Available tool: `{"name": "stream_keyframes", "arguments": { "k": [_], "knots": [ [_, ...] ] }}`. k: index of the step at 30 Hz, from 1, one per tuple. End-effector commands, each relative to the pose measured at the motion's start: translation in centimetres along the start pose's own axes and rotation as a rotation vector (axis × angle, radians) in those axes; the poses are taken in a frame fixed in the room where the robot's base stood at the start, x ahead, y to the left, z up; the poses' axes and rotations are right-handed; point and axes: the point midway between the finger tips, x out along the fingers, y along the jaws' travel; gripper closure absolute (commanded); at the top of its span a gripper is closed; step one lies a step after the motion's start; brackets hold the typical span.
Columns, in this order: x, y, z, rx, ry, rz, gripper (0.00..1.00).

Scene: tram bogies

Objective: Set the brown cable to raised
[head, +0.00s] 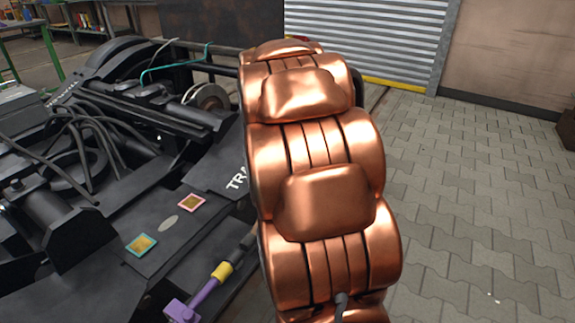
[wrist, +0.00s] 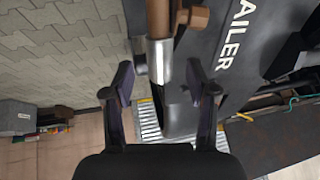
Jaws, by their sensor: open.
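In the wrist view, the brown cable (wrist: 157,18) comes down from the top edge and ends in a silver sleeve (wrist: 159,60). A brown block (wrist: 196,18) sits beside it on the right. My gripper (wrist: 160,80) is open, one dark finger on each side of the sleeve's line, with gaps on both sides. I cannot tell whether the sleeve lies between the fingertips or beyond them. In the head view, my copper arm fills the middle; my gripper and the brown cable do not show there.
The black bogie frame (head: 95,235) fills the left of the head view. A purple connector (head: 182,311) with a yellow band lies low on it. A teal cable (head: 178,64) crosses its far part. Paved floor (head: 470,200) at right is clear up to the shutter (head: 370,38).

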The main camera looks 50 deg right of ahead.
Motion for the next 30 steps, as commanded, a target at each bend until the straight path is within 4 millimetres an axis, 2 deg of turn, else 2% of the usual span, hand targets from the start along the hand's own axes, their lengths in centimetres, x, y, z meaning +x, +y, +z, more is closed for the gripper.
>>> {"name": "stream_keyframes", "arguments": {
  "k": [9, 15, 21, 30],
  "knots": [
    [-5.3, -0.1, -0.1, 0.001, 0.005, -0.004, 0.42],
    [-7.8, -0.1, -0.1, -0.001, 0.002, -0.001, 0.42],
    [-8.9, -0.1, -0.1, 0.0, 0.003, -0.002, 0.42],
    [-9.0, 0.0, 0.0, 0.0, 0.001, -0.001, 0.42]
  ]
}}
